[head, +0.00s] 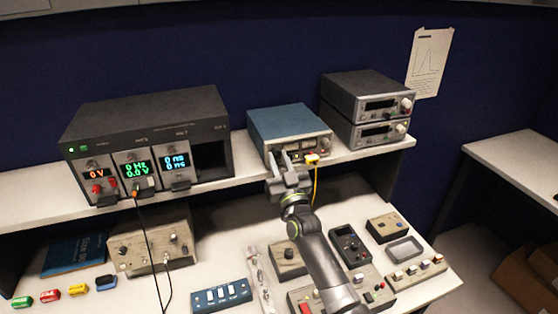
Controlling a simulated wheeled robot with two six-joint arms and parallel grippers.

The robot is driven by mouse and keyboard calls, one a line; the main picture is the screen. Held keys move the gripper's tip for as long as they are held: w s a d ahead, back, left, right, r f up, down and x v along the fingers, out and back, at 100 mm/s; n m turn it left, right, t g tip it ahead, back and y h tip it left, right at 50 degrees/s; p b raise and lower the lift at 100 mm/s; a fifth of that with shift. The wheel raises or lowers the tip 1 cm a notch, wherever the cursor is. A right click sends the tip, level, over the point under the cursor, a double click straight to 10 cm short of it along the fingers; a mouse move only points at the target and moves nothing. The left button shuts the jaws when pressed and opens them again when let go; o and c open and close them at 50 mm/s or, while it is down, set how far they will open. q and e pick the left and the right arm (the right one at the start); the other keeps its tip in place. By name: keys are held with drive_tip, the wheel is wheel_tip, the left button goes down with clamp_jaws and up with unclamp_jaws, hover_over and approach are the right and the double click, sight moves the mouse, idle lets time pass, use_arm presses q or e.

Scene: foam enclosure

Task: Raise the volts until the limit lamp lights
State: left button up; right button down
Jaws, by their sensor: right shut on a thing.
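A blue-topped instrument (290,121) stands on the raised shelf, with small dials or displays on its front and a yellow lead plugged in at its lower right. My right gripper (288,160) reaches up to this front and is shut on a small part there, apparently a knob, which the fingers hide. I cannot make out the limit lamp or whether it is lit. A grey rack (146,133) at the left has a module with a red display (96,174) reading 0V; a green display (136,168) beside it reads 0 Hz and 0.0 V. My left gripper is out of view.
Two stacked grey instruments (366,95) stand right of the blue one. A yellow cable (314,185) hangs beside my right gripper; a black cable (152,245) hangs from the rack. Below are a beige box (150,243), a blue switch box (221,296) and several small units.

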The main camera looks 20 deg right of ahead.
drive_tip(key=c, duration=1.2)
unclamp_jaws()
drive_tip(key=shift+c, duration=0.2)
drive_tip(key=shift+s+f, duration=0.3)
drive_tip(key=shift+s, duration=0.05)
drive_tip(key=b+v, duration=1.2)
drive_tip(key=v, duration=0.4)
drive_tip(key=shift+s+b, duration=0.3)
drive_tip(key=shift+b, duration=0.1)
drive_tip(key=shift+f, duration=0.15)
